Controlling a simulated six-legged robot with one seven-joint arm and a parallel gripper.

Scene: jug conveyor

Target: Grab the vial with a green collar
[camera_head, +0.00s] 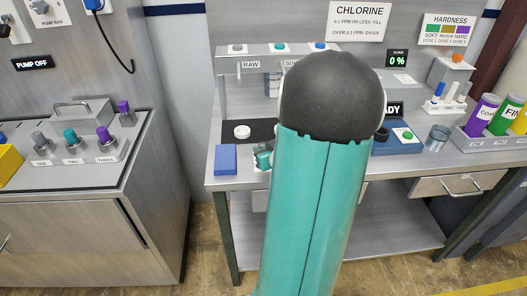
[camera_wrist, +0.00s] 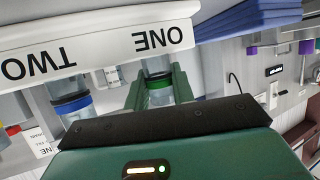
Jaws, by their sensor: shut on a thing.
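In the wrist view, which looks upside down, a clear vial with a green collar (camera_wrist: 160,97) stands at the label ONE of a white rack (camera_wrist: 110,42). My gripper (camera_wrist: 159,84) has its two green fingers on either side of this vial, shut on it at the collar. The vial's end by the rack is partly hidden. A second vial with a blue collar (camera_wrist: 72,106) is by the label TWO, apart from my fingers. In the head view, my arm hides most of the gripper and the vials.
A blue block (camera_head: 225,159) lies at the left front of the metal bench (camera_head: 222,180). A white round lid (camera_head: 242,132) is behind it. A metal cup (camera_head: 437,138) and coloured containers (camera_head: 482,115) stand to the right. A separate cabinet (camera_head: 90,215) is at the left.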

